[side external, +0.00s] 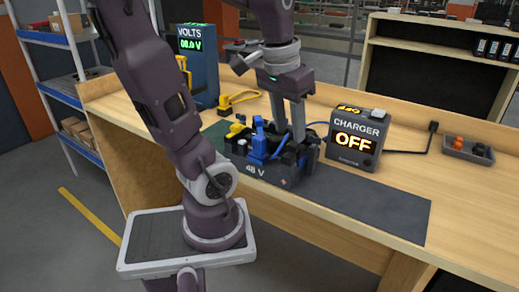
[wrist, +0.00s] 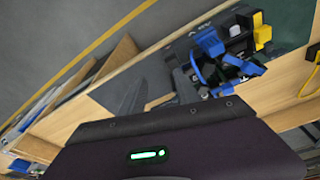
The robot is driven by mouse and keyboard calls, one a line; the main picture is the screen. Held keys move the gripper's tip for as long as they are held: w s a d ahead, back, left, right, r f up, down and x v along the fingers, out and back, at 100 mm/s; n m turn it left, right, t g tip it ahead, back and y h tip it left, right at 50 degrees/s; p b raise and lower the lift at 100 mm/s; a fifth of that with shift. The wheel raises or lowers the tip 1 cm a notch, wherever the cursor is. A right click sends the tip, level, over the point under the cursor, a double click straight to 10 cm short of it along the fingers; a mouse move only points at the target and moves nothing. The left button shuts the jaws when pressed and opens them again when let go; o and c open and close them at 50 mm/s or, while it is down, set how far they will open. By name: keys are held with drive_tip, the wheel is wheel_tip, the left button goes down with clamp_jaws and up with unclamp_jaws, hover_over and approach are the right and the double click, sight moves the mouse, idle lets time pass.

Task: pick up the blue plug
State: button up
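The blue plug (side external: 258,143) stands upright at the front of a dark battery unit (side external: 268,176) marked 48 V. In the wrist view the blue plug (wrist: 210,42) shows at the upper middle, with a blue cable (wrist: 197,70) beside it. My gripper (side external: 290,137) points down over the right part of the unit, to the right of the plug and apart from it. In the wrist view my gripper's grey fingers (wrist: 160,92) are spread, with nothing seen between them. The fingertips' exact height over the unit is hard to tell.
A charger box (side external: 354,140) reading OFF stands right of the unit. A voltmeter (side external: 196,62) and yellow cable (side external: 238,100) are behind left. A small tray (side external: 468,150) lies far right. The dark mat (side external: 390,208) is clear at front right.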

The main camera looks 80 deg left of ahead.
sight(258, 138)
drive_tip(key=s+a+n, duration=0.1)
drive_tip(key=a, duration=0.2)
drive_tip(key=s+a+f+n+g, duration=0.1)
drive_tip(key=s+a, duration=0.1)
drive_tip(key=a, duration=0.1)
drive_tip(key=s+a+f+n+g, duration=0.1)
drive_tip(key=a, duration=0.2)
drive_tip(key=shift+s+a+f+n+h, duration=0.2)
drive_tip(key=shift+s+a+n+h, duration=0.1)
drive_tip(key=shift+s+a+h, duration=0.1)
wheel_tip(258, 138, down, 7)
drive_tip(key=shift+w+a+r, duration=0.1)
clamp_jaws()
